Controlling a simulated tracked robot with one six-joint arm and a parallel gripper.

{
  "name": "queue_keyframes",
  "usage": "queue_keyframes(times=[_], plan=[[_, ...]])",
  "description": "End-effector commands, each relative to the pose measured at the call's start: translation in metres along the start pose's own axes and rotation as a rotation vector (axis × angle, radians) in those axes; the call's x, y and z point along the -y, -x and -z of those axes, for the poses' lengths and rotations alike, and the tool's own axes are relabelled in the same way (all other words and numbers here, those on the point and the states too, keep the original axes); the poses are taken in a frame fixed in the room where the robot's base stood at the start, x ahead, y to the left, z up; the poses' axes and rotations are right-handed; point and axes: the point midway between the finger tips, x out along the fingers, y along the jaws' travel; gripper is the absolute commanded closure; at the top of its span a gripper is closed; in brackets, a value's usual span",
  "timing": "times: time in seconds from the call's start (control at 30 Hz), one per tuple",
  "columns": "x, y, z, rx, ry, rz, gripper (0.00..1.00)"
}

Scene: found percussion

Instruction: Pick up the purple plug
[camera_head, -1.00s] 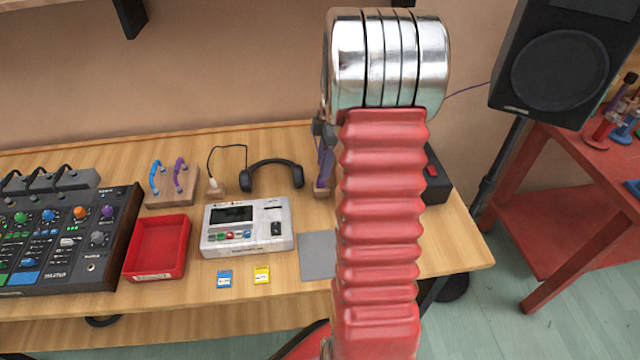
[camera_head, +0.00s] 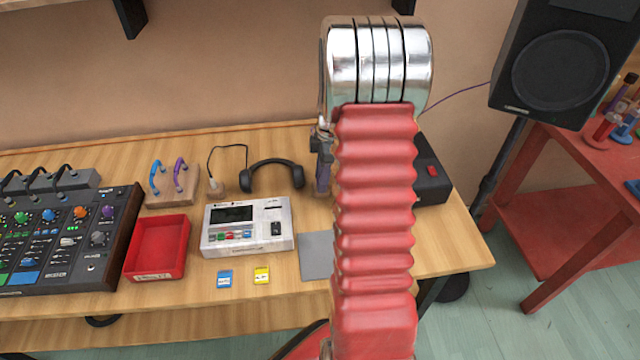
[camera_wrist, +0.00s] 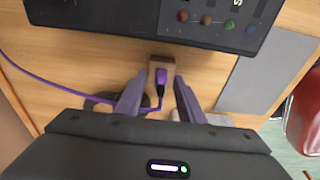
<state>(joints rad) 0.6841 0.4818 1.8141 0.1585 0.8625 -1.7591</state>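The purple plug (camera_wrist: 161,76) sits on a small wooden block (camera_wrist: 162,63) in the wrist view, with a purple cable (camera_wrist: 50,84) running off to the left. My gripper (camera_wrist: 160,80) is open, with one grey-purple finger on each side of the plug. I see gaps between the fingers and the plug; how far down the fingers reach I cannot tell. In the head view my gripper (camera_head: 322,162) shows only in part, at the left edge of my red arm. The plug is hidden there.
A dark box (camera_head: 430,185) with coloured knobs stands close by; it fills the top of the wrist view (camera_wrist: 120,18). A grey pad (camera_head: 316,255) lies beside it. Headphones (camera_head: 272,164), a white device (camera_head: 247,244) and a red tray (camera_head: 157,248) are left of my arm.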

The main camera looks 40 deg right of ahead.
Motion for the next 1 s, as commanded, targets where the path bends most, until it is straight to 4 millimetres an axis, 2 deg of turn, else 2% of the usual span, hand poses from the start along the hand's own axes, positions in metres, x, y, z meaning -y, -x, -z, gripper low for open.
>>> queue_keyframes(times=[0.47,0.9,1.0], plan=[[-0.0002,0.0004,-0.0002,0.000,-0.001,0.000,0.66],[-0.0003,0.0004,-0.0002,0.000,-0.001,-0.001,0.96],[-0.0003,0.0005,-0.0001,0.000,-0.001,-0.001,1.00]])
